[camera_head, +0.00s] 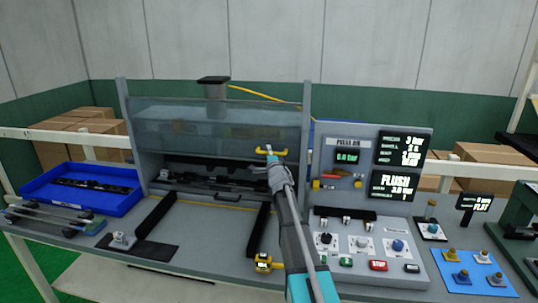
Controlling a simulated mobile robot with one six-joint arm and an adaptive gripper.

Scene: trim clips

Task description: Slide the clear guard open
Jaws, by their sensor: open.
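The clear guard (200,124) is a see-through panel across the upper front of the grey press frame, between its two side posts. The opening below it is uncovered, and dark parts show inside. A yellow handle (278,152) sits at the guard's lower right. My gripper (269,151) is open at the left part of this handle, with my arm reaching up from the bottom of the picture. Whether the fingers touch the handle or stand around it is too small to tell.
A control panel (404,139) with displays and buttons stands right of the press. A blue tray (60,205) with dark parts lies at left. Two black rails (155,215) run forward from the press. A yellow device (264,263) lies near the front edge.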

